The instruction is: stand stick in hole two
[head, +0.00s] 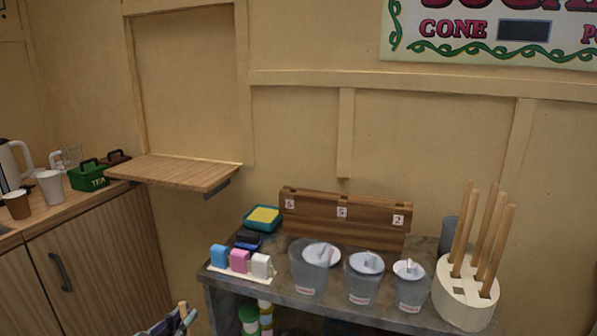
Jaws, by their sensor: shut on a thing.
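Several plain wooden sticks (490,235) stand upright, leaning slightly, in a round white holder (462,312) at the right end of the grey counter. I cannot see any holes in the rack.
Three clear tubs (359,285) with pale lids stand left of the holder. Pink, blue and white small blocks (239,261) and a teal tray (263,217) are further left. A grey cylinder (447,233) stands behind the holder.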

